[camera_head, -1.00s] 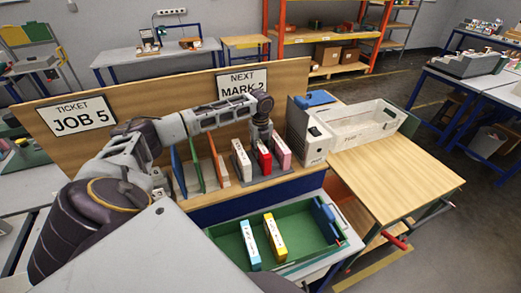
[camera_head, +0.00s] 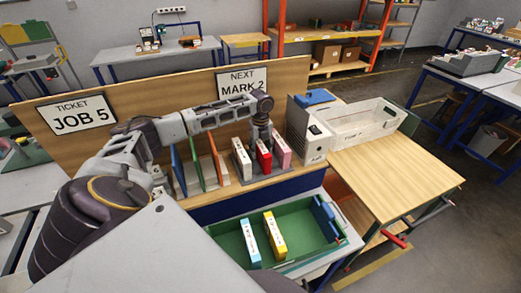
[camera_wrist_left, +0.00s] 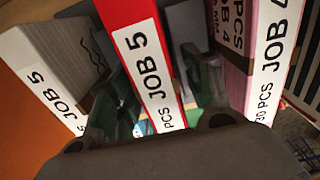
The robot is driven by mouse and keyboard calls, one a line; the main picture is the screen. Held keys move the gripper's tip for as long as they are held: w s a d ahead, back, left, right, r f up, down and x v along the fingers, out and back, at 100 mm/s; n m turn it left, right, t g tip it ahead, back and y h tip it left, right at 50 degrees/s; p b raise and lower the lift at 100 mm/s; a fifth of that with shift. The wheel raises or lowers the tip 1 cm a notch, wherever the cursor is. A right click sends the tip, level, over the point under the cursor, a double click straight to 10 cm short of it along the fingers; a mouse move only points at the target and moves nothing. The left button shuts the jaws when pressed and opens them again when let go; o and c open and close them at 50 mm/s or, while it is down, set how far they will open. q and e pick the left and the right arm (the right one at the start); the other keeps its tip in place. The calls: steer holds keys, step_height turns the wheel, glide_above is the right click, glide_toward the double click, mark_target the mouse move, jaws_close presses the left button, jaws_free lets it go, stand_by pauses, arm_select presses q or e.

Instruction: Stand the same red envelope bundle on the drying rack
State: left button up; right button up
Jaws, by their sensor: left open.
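In the left wrist view the red bundle (camera_wrist_left: 147,62), labelled JOB 5, lies between the open fingers of my left gripper (camera_wrist_left: 165,92). Whether the fingers touch it, I cannot tell. A rack with upright blue, green and orange dividers (camera_head: 196,165) stands left of the bundles; it looks like the drying rack. My right gripper is not in view.
A green tray (camera_head: 222,236) in front holds a blue bundle (camera_head: 250,243) and a yellow bundle (camera_head: 274,235). A grey box (camera_head: 308,135) and a white crate (camera_head: 362,128) stand to the right. The wooden table (camera_head: 400,180) is largely clear.

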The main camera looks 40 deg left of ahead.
arm_select(q)
steer(key=shift+r, duration=0.1)
steer(key=shift+r+b, duration=1.2)
steer(key=shift+r, duration=4.8)
steer(key=shift+f, duration=0.1)
